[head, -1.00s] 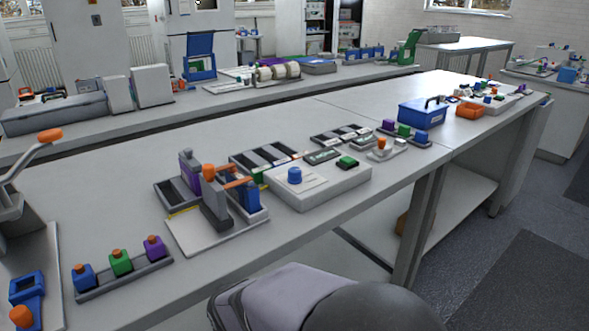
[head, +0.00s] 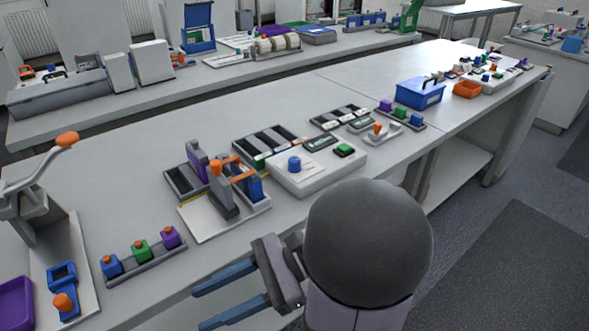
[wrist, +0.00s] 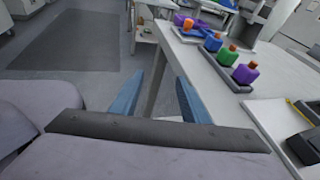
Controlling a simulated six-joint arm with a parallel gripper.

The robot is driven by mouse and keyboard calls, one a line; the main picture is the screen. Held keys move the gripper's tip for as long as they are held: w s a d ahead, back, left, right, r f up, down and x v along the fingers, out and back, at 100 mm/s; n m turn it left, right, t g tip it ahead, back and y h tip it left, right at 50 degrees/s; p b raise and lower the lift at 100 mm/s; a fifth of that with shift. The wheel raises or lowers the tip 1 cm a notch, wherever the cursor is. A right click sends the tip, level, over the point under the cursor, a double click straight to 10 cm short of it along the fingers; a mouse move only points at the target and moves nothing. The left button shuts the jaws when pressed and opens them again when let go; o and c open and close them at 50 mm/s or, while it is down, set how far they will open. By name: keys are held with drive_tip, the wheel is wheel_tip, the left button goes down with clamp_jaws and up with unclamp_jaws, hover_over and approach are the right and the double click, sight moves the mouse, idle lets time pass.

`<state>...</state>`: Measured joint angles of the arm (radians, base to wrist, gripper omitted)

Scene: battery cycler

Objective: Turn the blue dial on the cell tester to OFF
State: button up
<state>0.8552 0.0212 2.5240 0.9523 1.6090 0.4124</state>
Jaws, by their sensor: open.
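The cell tester (head: 318,176) is a white box on the long bench, near the middle of the head view. Its blue dial (head: 295,164) stands on the left part of its top, and a green button (head: 344,150) sits on the right part. My gripper (head: 196,308) is at the bottom of the head view, in front of the bench edge and well away from the tester. Its two blue fingers are apart with nothing between them. They also show in the wrist view (wrist: 170,92). The wrist view does not show the tester or the dial.
A clamp fixture (head: 225,205) stands just left of the tester. Black trays (head: 268,140) lie behind the tester. Floor is open before the bench.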

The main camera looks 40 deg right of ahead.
drive_tip(key=w+d+r+m+t+p, duration=0.2)
drive_tip(key=w+d+r+m+t, duration=0.15)
drive_tip(key=r, duration=0.35)
drive_tip(key=m+t+h+p, duration=0.6)
drive_tip(key=m+h+p, duration=0.4)
drive_tip(key=h+p, duration=0.15)
approach(297, 161)
drive_tip(key=x, duration=0.3)
drive_tip(key=shift+w+g+b, duration=0.25)
drive_tip(key=shift+w+b, duration=0.1)
drive_tip(key=shift+p+x, duration=0.4)
drive_tip(key=shift+x, duration=3.25)
drive_tip(key=shift+c, duration=0.7)
clamp_jaws()
